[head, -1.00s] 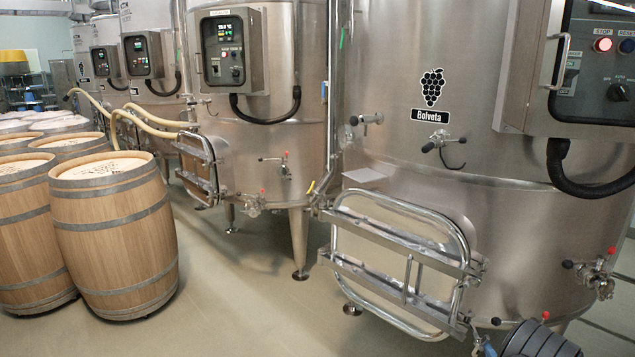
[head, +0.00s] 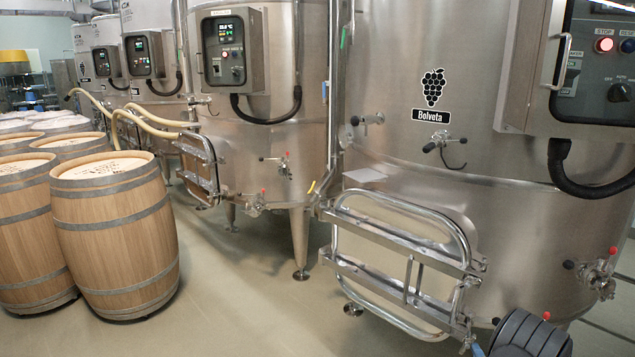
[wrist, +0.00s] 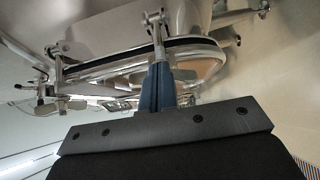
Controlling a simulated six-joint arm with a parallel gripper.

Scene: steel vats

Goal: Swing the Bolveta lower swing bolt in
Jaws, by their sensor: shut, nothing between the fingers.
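The Bolveta vat (head: 400,140) stands at right in the head view, with its manway door (head: 385,262) low on its front, framed by a bright tube. The lower swing bolt (head: 466,327) is small at the door's lower right corner. My gripper (head: 477,350) reaches it from below; only a blue fingertip shows there. In the wrist view, my gripper (wrist: 158,84) has its blue fingers shut and empty, pointing at a swing bolt (wrist: 156,35) with a crosswise end. The fingertips overlap its lower part; whether they touch it I cannot tell.
An upper bolt fitting (head: 478,265) sits at the door's right edge. A valve (head: 597,275) with red and black knobs is to the right. Barrels (head: 115,235) stand at left. The floor (head: 240,310) between barrels and vat is clear.

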